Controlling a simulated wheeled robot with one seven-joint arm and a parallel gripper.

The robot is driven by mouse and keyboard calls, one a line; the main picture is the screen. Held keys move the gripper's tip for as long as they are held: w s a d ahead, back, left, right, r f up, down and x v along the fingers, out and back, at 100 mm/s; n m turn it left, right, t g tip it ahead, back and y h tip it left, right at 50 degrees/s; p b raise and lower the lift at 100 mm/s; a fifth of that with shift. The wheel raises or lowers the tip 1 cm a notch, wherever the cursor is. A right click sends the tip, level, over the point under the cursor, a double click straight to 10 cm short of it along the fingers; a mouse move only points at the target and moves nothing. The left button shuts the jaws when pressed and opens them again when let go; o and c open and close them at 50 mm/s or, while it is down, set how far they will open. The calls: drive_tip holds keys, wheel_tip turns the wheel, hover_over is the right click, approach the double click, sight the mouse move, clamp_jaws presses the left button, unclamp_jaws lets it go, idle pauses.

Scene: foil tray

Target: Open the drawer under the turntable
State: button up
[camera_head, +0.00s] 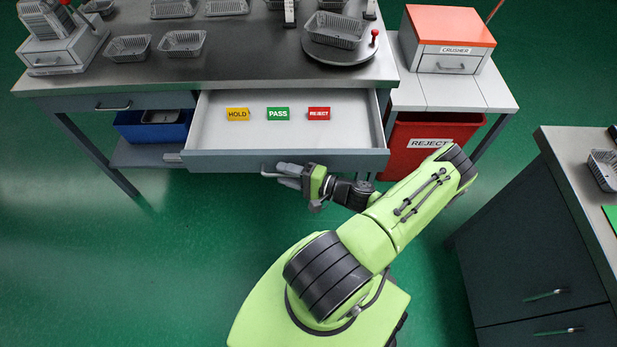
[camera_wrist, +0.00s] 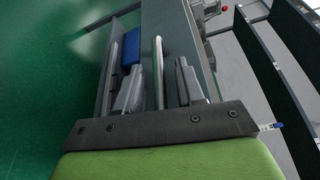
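The drawer (camera_head: 225,160) under the turntable (camera_head: 340,48) stands pulled well out from the bench. Inside it lie a yellow HOLD tag (camera_head: 238,114), a green PASS tag (camera_head: 278,113) and a red REJECT tag (camera_head: 319,113). My gripper (camera_head: 280,174) is at the drawer's front, by its handle. In the wrist view, the bar handle (camera_wrist: 158,70) runs between the two fingers of my gripper (camera_wrist: 159,72). The fingers are apart, with a visible gap on each side of the bar. The handle's far side is partly hidden by my gripper in the head view.
A red REJECT bin (camera_head: 415,165) stands right of the drawer, below the crusher (camera_head: 450,40). A blue bin (camera_head: 150,130) sits under the bench at left. A dark cabinet (camera_head: 530,255) stands at right. Green floor is free at left.

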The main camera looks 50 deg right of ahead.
drive_tip(key=p+v, duration=0.1)
drive_tip(key=v, duration=1.4)
drive_tip(key=shift+s, duration=0.35)
drive_tip(key=shift+d, duration=0.1)
drive_tip(key=w+a+r+n+g+p, duration=0.2)
drive_tip(key=w+a+r+n+g, duration=0.25)
drive_tip(key=r, duration=0.25)
drive_tip(key=w+a+r+n+g+p, duration=0.1)
drive_tip(key=w+a+r+n+g, duration=0.25)
drive_tip(key=r+g, duration=0.35)
drive_tip(key=w+a+r+n+g+p, duration=0.2)
drive_tip(key=w+a+r+n+g, duration=0.2)
drive_tip(key=r, duration=0.4)
drive_tip(key=s+a+r+n+t+h+p, duration=0.1)
drive_tip(key=s+a+r+n+t+h, duration=0.1)
drive_tip(key=a+r, duration=0.4)
drive_tip(key=s+a+r+n+t+h+p, duration=0.1)
drive_tip(key=s+a+r+n+t+h, duration=0.1)
drive_tip(key=s+a+r, duration=0.3)
wheel_tip(320, 180, up, 5)
drive_tip(key=shift+a+f+n+t+h, duration=0.3)
drive_tip(key=shift+a+n, duration=0.2)
drive_tip(key=shift+a, duration=0.3)
